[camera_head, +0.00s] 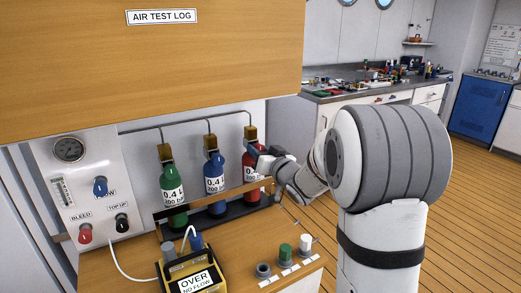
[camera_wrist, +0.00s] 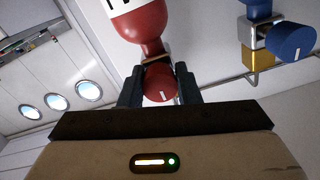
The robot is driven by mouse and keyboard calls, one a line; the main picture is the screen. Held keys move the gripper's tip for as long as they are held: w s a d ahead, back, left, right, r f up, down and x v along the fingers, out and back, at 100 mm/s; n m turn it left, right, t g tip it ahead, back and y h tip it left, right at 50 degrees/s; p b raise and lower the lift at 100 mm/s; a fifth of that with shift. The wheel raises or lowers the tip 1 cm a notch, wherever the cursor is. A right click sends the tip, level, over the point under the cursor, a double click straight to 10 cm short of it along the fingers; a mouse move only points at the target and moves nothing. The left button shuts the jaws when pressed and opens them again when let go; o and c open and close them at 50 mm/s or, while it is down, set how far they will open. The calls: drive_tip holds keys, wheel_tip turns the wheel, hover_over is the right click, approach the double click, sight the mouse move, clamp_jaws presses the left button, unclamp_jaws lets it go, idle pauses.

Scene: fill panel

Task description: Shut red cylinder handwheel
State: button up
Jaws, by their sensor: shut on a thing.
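The red cylinder (camera_head: 248,168) stands at the right end of a row of three cylinders, partly hidden behind my gripper in the head view. Its red body also shows in the wrist view (camera_wrist: 143,25), upside down there. The red handwheel (camera_wrist: 159,84) with a white mark on its face sits between my fingers in the wrist view. My gripper (camera_wrist: 159,88) is shut on this handwheel, one dark finger on each side. In the head view my gripper (camera_head: 258,158) reaches the red cylinder's top from the right, and the handwheel is hidden there.
The blue cylinder (camera_head: 214,175) and green cylinder (camera_head: 172,190) stand left of the red one in a black rack. The blue handwheel (camera_wrist: 291,41) is close by in the wrist view. A yellow meter (camera_head: 190,272) reading "OVER NO FLOW" sits on the bench before the rack. A wooden cabinet (camera_head: 150,75) overhangs.

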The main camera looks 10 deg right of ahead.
drive_tip(key=shift+f, duration=0.1)
idle(0.4)
drive_tip(key=o, duration=1)
drive_tip(key=shift+c, duration=0.2)
drive_tip(key=shift+d, duration=0.1)
drive_tip(key=v, duration=0.7)
drive_tip(key=shift+s, duration=0.4)
drive_tip(key=shift+d, duration=0.15)
